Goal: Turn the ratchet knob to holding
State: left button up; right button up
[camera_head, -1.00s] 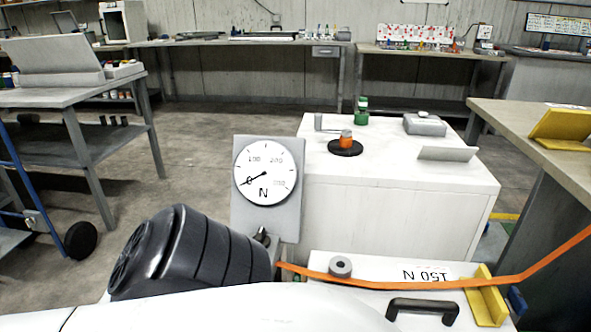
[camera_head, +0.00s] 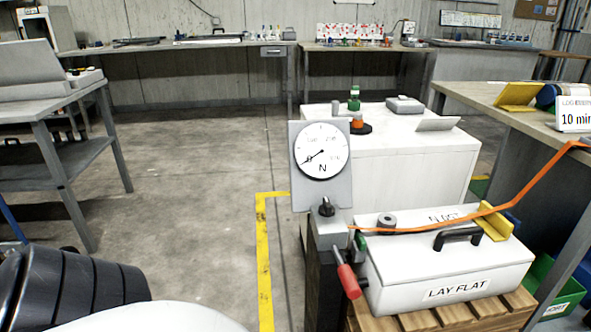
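A black knob (camera_head: 327,207) sits on a grey post below a round dial gauge (camera_head: 322,151) marked N, which is on a grey plate. The gauge needle points to the lower left, near the zero mark. A lever with a red grip (camera_head: 348,281) sticks out low on the post and slants down to the right. An orange strap (camera_head: 420,229) runs from the post across a white case and up to the right. I cannot read any marking at the knob. Neither gripper shows; only black and white parts of my arm fill the lower left.
The white case (camera_head: 400,283) labelled LAY FLAT rests on a wooden pallet (camera_head: 455,312), with a black handle and yellow corner piece (camera_head: 495,223) on top. A white cabinet (camera_head: 440,165) stands behind. A bench (camera_head: 470,92) is at the right. Floor left of the yellow line (camera_head: 262,250) is clear.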

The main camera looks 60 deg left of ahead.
aim_at(327, 211)
jog(key=u, duration=1.4)
jog(key=i, duration=0.1)
jog(key=u, duration=0.15)
